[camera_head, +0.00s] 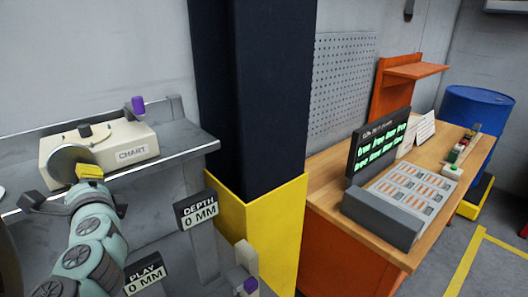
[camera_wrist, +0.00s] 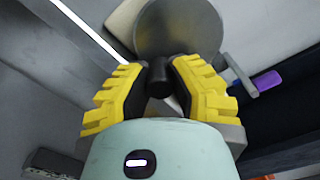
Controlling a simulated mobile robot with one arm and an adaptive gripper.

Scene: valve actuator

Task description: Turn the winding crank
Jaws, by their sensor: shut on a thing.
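The cream box labelled CHART (camera_head: 132,153) sits on a grey shelf at the left of the head view. A round grey disc (camera_head: 66,157) stands at its front left; the disc also fills the upper middle of the wrist view (camera_wrist: 180,28). My gripper (camera_head: 89,171) is at the disc, its yellow fingers shut on a short black handle (camera_wrist: 158,69) in front of the disc. A small crank arm with a purple grip (camera_head: 138,105) sticks up at the box's right end, apart from my fingers; it shows in the wrist view too (camera_wrist: 268,80). I cannot tell which of these is the winding crank.
Signs read DEPTH 0 MM (camera_head: 197,211) and PLAY 0 MM (camera_head: 145,274). Another purple grip (camera_head: 250,285) is low in the middle. A dark column with a yellow base (camera_head: 262,235) stands right of the shelf. Beyond it is a wooden bench (camera_head: 330,165) with a console.

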